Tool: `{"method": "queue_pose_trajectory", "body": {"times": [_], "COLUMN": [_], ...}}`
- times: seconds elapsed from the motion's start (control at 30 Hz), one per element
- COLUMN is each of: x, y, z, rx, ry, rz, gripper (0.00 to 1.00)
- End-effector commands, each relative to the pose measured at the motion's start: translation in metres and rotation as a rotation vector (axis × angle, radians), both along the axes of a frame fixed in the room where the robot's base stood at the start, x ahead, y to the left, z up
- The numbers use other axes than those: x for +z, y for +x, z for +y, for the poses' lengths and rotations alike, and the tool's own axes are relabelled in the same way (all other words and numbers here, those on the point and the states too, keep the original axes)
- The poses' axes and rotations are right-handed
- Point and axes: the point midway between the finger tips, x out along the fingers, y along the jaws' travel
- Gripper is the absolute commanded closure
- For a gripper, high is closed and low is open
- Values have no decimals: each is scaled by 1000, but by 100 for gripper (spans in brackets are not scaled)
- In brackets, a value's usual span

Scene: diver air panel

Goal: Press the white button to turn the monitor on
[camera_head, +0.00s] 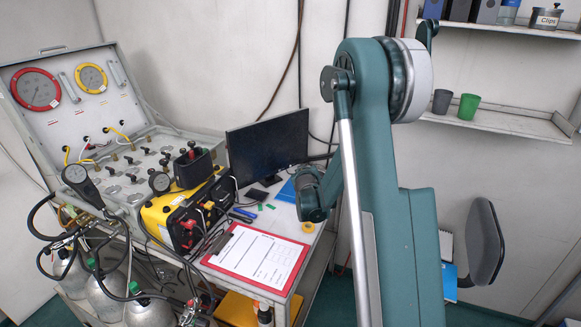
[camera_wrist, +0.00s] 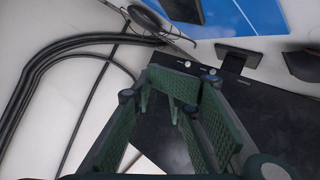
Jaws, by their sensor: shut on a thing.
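The monitor (camera_head: 267,147) stands upright on the bench, its screen dark. In the wrist view its black screen (camera_wrist: 275,125) appears upside down, with small pale round buttons, one (camera_wrist: 187,64) near the corner and another (camera_wrist: 212,71) beside it, along the lower edge. My gripper (camera_wrist: 180,84) has green ribbed fingers at this corner, tips close to the buttons. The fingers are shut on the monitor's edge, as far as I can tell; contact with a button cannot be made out. In the head view my wrist hides the fingers at the monitor's right side.
A monitor stand (camera_wrist: 237,62) and blue folder (camera_wrist: 235,15) are close to the fingers. Dark cables (camera_wrist: 60,50) run along the left of the wrist view. A red clipboard (camera_head: 258,257), yellow tape roll (camera_head: 308,226) and yellow-black unit (camera_head: 187,215) occupy the bench.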

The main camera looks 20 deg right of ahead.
Motion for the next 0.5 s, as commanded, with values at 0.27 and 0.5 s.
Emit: {"method": "queue_pose_trajectory", "body": {"times": [0.27,0.5], "x": [-28,-54], "y": [19,31], "z": [-19,-33], "rx": [-1,-1], "ry": [-32,-58], "rz": [-23,-42], "gripper": [98,98]}}
